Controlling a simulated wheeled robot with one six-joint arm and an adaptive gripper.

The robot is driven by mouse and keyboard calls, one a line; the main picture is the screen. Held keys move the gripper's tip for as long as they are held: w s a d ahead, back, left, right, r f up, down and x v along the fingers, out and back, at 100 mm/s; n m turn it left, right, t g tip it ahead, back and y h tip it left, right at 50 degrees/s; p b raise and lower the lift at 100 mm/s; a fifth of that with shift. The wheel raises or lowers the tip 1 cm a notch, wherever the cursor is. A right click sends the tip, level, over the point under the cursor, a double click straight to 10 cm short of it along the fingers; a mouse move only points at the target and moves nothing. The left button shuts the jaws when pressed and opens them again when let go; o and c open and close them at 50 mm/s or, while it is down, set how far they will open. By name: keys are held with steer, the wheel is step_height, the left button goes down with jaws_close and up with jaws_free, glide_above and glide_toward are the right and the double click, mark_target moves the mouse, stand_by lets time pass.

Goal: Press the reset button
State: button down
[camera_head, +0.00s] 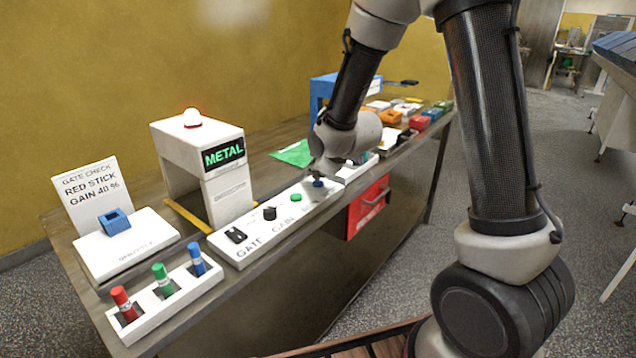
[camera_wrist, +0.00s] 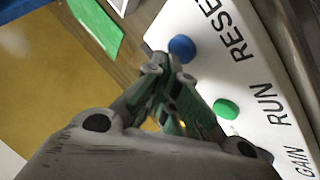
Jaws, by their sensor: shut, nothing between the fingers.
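The reset button is a blue round button (camera_wrist: 182,48) beside the word RESET on a white control panel (camera_head: 285,218). In the head view the blue button (camera_head: 317,182) shows just under my gripper (camera_head: 322,171), partly hidden by it. In the wrist view my gripper (camera_wrist: 164,66) is shut and empty, its fingertips close beside the blue button on its left. I cannot tell whether they touch the button or the panel.
A green RUN button (camera_head: 295,197), a black GAIN knob (camera_head: 269,213) and a black GATE switch (camera_head: 236,235) share the panel. A white detector (camera_head: 228,190) showing METAL, with a lit red lamp, stands behind. A rack (camera_head: 175,302) holds red, green and blue sticks.

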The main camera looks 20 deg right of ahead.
mark_target(315, 183)
steer(key=shift+f, duration=0.5)
stand_by(0.6)
stand_by(0.3)
steer(key=shift+r, duration=0.9)
steer(key=shift+r, duration=2.55)
